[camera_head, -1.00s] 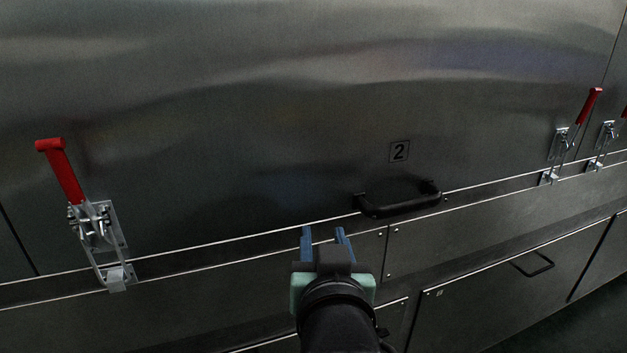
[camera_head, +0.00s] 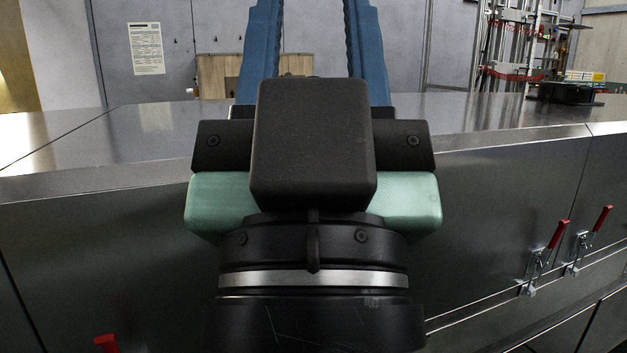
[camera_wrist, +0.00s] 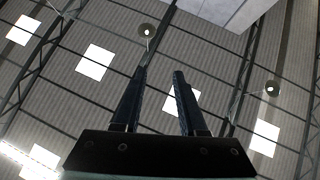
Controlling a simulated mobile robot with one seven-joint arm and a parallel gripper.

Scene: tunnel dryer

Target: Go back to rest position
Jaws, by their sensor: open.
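My gripper (camera_head: 313,40) stands large and close in the middle of the head view, its blue fingers pointing up and spread apart. It is open, with nothing between the fingers. In the wrist view the two fingers (camera_wrist: 157,95) are also apart and empty, seen against the ceiling. The tunnel dryer (camera_head: 500,190), a long metal housing, lies behind my gripper and is partly hidden by it. Its black handle and number 2 label are not visible now.
Two red-handled latches (camera_head: 547,250) sit on the dryer's front at the right. The top of another red handle (camera_head: 107,343) shows at the lower left. A black object (camera_head: 565,93) rests on the dryer's top at the far right. A notice (camera_head: 146,48) hangs on the back wall.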

